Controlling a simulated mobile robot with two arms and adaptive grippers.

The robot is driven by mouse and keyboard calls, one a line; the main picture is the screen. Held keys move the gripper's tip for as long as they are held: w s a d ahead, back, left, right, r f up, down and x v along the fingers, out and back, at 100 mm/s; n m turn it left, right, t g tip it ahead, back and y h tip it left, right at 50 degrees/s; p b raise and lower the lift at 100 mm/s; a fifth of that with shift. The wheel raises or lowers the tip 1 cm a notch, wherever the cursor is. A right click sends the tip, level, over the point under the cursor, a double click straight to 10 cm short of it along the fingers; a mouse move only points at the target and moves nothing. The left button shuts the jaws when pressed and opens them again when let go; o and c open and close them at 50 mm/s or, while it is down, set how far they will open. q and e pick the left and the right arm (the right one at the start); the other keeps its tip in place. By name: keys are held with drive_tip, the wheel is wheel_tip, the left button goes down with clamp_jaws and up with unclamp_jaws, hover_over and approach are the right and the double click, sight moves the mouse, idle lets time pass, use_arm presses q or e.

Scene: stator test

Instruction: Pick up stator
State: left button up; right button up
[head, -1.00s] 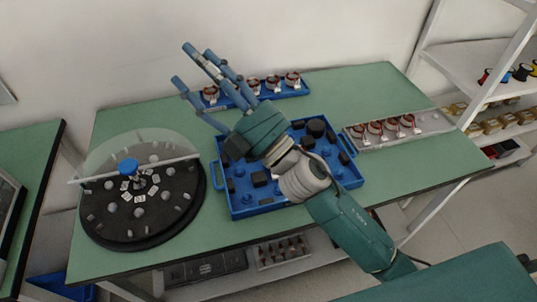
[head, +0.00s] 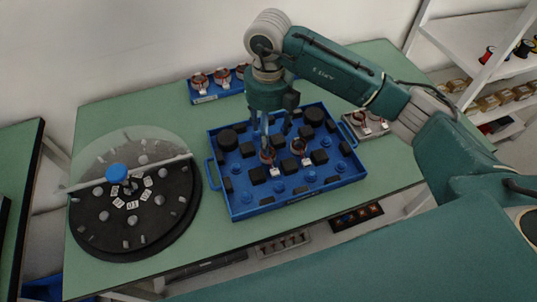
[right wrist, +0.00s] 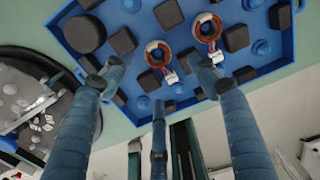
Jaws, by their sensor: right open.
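Two stators, copper-red rings with white tags, stand in the blue tray in the head view, one near the middle (head: 267,157) and one to its right (head: 299,147). The right wrist view shows both, the left ring (right wrist: 157,53) and the right ring (right wrist: 207,28). My right gripper (head: 271,140) points down over the tray. Its fingers are spread and empty in the right wrist view (right wrist: 158,78), with the left ring between the fingertips in the picture. I cannot tell the exact height above it. My left gripper is not in view.
The blue tray (head: 213,178) also holds several black blocks and blue pegs. A round black turntable (head: 100,235) with a clear cover is at left. A blue rack (head: 205,99) with stators stands behind. A grey rack (head: 377,130) is partly hidden by my arm.

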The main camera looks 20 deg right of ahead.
sight(268, 156)
wheel_tip(268, 156, down, 2)
drive_tip(key=shift+f, duration=0.15)
wheel_tip(268, 156, down, 5)
drive_tip(key=p, duration=0.2)
drive_tip(key=shift+w+a+p, duration=0.1)
drive_tip(key=shift+p, duration=0.25)
drive_tip(key=shift+f, duration=0.35)
drive_tip(key=shift+w, duration=0.1)
drive_tip(key=c, duration=1.3)
